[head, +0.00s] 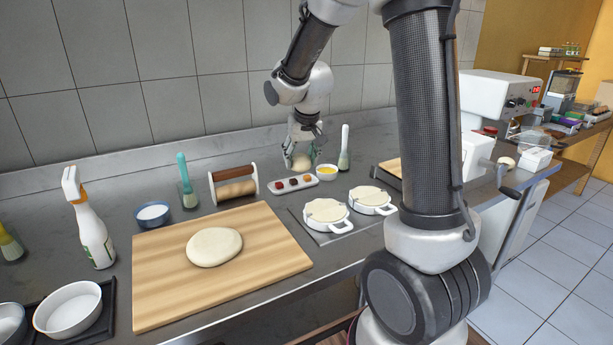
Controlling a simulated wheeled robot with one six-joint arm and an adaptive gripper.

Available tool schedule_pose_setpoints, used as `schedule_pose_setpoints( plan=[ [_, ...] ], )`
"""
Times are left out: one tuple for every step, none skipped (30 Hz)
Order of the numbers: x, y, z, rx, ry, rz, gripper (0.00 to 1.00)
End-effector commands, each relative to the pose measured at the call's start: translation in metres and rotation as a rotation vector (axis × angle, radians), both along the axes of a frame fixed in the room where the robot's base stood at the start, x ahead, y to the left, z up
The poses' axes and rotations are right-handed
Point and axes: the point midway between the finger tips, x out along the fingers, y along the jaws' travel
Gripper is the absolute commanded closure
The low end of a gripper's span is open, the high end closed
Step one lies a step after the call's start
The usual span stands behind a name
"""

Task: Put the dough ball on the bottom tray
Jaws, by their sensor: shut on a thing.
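My gripper (303,146) is at the back of the steel counter, shut on a small pale dough ball (301,162). The ball sits between the fingers, just behind the little white dish of coloured toppings (293,184). I cannot tell whether the ball touches the counter. No stacked trays show, so I cannot tell which is the bottom tray. A flat grey tray or mat (318,237) lies under two white handled dishes with dough rounds (326,209) (370,195).
A wooden board (165,285) with a flat dough round (214,247) fills the counter's middle. A rolling tool (235,186), blue bowl (153,214) and spray bottle (92,228) stand behind or left. A yellow-filled bowl (326,172) and upright brush (344,150) stand close right of the gripper.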

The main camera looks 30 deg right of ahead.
Motion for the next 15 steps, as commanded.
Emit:
schedule_pose_setpoints(
  plan=[
    [0.0,0.0,-0.003,-0.001,0.002,0.0,0.7],
    [-0.001,0.0,-0.006,-0.001,0.003,0.001,0.7],
    [-0.001,0.0,-0.013,0.0,0.004,0.0,0.7],
    [-0.001,0.0,-0.019,0.0,0.005,0.0,0.7],
    [-0.001,0.0,-0.025,0.0,0.006,0.0,0.7],
    [-0.002,0.0,-0.034,-0.002,0.006,0.001,0.7],
    [-0.001,0.0,-0.04,-0.001,0.006,-0.001,0.7],
    [-0.001,0.0,-0.045,-0.001,0.005,0.0,0.7],
    [-0.001,0.0,-0.051,0.0,0.005,0.0,0.7],
    [-0.001,0.0,-0.055,-0.001,0.004,0.001,0.7],
    [-0.001,-0.001,-0.058,-0.002,0.003,0.0,0.7],
    [0.0,-0.001,-0.061,-0.002,0.002,-0.001,0.7],
    [0.0,-0.001,-0.064,-0.002,0.001,0.0,0.7],
    [0.0,-0.001,-0.067,-0.002,0.002,-0.001,0.7],
    [-0.001,-0.001,-0.072,-0.002,0.003,0.0,0.7]
  ],
)
